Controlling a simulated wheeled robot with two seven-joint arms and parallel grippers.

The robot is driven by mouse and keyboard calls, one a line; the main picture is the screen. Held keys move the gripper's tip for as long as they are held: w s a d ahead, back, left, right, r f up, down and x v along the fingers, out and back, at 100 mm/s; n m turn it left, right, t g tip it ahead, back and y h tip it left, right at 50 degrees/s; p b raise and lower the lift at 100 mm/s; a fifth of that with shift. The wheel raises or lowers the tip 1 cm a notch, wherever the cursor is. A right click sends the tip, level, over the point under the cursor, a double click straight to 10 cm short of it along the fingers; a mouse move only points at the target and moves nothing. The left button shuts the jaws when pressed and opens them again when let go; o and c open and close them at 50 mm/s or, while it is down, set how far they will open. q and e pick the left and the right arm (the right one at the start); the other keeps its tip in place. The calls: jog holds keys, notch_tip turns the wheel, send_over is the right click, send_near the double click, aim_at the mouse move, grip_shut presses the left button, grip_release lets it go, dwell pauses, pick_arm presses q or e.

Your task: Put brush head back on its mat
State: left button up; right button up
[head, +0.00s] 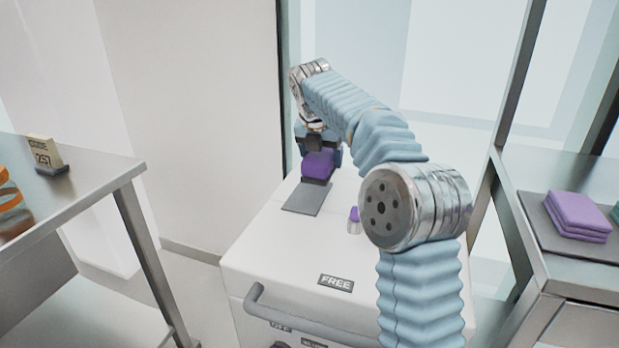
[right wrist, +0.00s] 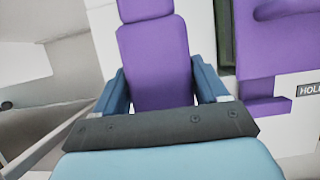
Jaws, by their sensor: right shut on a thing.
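The purple brush head (head: 318,165) is between the fingers of my right gripper (head: 320,152), at the far part of the white cart top. In the right wrist view the purple brush head (right wrist: 158,70) fills the space between the two blue fingers, and the gripper (right wrist: 163,88) is shut on it. A flat dark grey mat (head: 307,198) lies on the cart just in front of and below the brush head. I cannot tell whether the brush head touches the mat. My left gripper is out of view.
A metal table (head: 85,180) stands left. Folded purple cloths (head: 577,212) lie on a grey mat on the right bench. A glass panel stands behind the cart.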

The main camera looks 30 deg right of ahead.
jog(key=w+f, duration=0.1)
jog(key=f, duration=0.1)
jog(key=w+a+f, duration=0.1)
jog(key=f, duration=0.1)
jog(key=shift+w+a, duration=0.2)
jog(key=shift+w, duration=0.2)
jog(key=shift+w+a+f, duration=0.1)
jog(key=shift+f, duration=0.8)
jog(key=shift+w+a+f, duration=0.1)
jog(key=shift+f, duration=0.75)
jog(key=shift+d+f, duration=0.1)
jog(key=o, duration=0.9)
jog(key=shift+o, duration=0.2)
jog(key=v, duration=1.2)
